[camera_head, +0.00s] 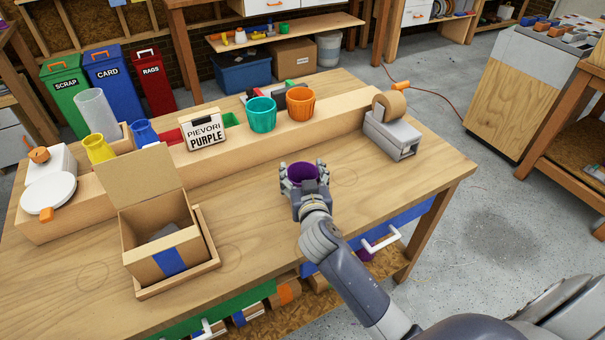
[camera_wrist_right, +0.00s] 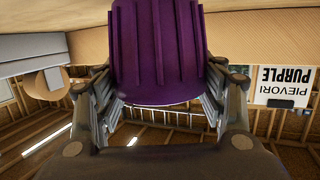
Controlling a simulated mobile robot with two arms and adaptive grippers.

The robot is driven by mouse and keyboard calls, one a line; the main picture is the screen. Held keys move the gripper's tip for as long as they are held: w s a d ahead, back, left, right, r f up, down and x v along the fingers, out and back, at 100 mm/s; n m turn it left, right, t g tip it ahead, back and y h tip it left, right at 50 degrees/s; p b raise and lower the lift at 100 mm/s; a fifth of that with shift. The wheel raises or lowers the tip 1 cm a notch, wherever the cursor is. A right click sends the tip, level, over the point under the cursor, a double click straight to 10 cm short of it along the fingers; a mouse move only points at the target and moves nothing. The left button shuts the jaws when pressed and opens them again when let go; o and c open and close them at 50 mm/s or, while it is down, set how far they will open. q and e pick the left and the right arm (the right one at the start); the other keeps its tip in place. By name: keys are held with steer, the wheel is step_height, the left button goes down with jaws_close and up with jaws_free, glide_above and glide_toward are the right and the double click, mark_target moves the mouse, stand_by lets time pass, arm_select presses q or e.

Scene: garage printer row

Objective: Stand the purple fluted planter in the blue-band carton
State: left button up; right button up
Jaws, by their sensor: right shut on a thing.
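The purple fluted planter (camera_head: 303,173) is between the fingers of my right gripper (camera_head: 304,180), over the middle right of the workbench. My right gripper is shut on it; the planter also fills the upper middle of the right wrist view (camera_wrist_right: 158,50). In the head view the planter looks upright, with its open top showing; I cannot tell whether it touches the bench. The blue-band carton (camera_head: 150,263) stands open on a wooden tray (camera_head: 211,264) at the bench's left front, its back flap raised. Something grey lies inside it. My left gripper is not in view.
A sign reading PIEVORI PURPLE (camera_head: 205,131) stands on the raised ledge behind. A teal planter (camera_head: 262,114) and an orange planter (camera_head: 300,103) are also there. A tape dispenser (camera_head: 392,130) stands at right. Bare bench (camera_head: 250,220) lies between carton and gripper.

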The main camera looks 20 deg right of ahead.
steer(key=shift+f, duration=0.25)
steer(key=shift+f, duration=0.15)
steer(key=o, duration=1.1)
steer(key=shift+s+r, duration=0.1)
steer(key=shift+r, duration=0.2)
steer(key=v, duration=0.5)
steer(key=b+v, duration=0.1)
steer(key=v, duration=0.4)
steer(key=shift+s+a+f, duration=0.15)
steer(key=shift+s, duration=0.2)
steer(key=shift+s+a+r, duration=0.15)
steer(key=shift+s+r, duration=0.1)
steer(key=shift+s, duration=0.3)
